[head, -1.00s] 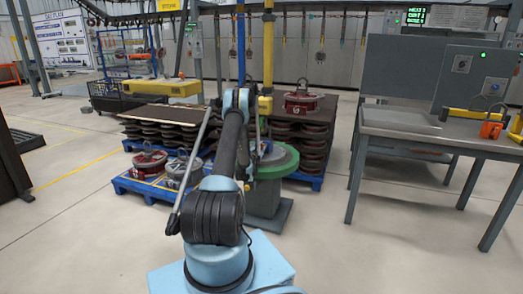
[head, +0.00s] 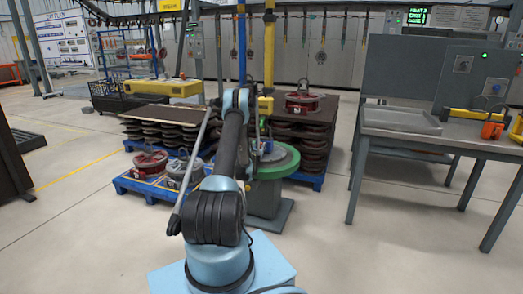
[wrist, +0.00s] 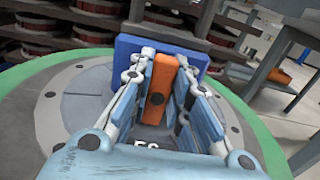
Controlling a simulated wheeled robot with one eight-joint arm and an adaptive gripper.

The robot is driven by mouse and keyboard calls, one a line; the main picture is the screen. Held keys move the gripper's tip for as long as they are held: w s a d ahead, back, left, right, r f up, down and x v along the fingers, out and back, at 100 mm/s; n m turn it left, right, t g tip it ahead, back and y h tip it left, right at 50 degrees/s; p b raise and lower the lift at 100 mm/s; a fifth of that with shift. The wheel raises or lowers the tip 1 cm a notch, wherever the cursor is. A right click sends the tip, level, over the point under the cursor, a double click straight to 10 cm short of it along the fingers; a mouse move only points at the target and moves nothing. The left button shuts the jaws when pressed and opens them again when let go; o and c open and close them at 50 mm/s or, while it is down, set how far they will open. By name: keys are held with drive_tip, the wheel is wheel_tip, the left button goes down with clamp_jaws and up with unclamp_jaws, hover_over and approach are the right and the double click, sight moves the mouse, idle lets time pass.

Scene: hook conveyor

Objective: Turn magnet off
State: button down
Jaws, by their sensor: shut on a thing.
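A blue block, which looks like the magnet (wrist: 130,45), stands on a round grey turntable (wrist: 65,108) with a green rim. An orange lever-like part (wrist: 157,90) is on its near side. My gripper (wrist: 163,68) reaches in over the turntable, with one finger on each side of the orange part and shut on it. The fingers hide part of the block and the lower end of the orange part. In the head view, my arm mostly hides the gripper, and the green turntable (head: 283,160) shows behind it.
Stacked dark and red discs (head: 310,150) stand behind the turntable. A blue pallet (head: 130,185) with red and grey round parts is at left. A grey workbench (head: 460,140) with an orange item (head: 492,130) stands at right. Floor between turntable and bench is clear.

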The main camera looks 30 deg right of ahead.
drive_tip(key=c, duration=1.5)
unclamp_jaws()
drive_tip(key=shift+v, duration=3.75)
drive_tip(key=shift+f, duration=0.1)
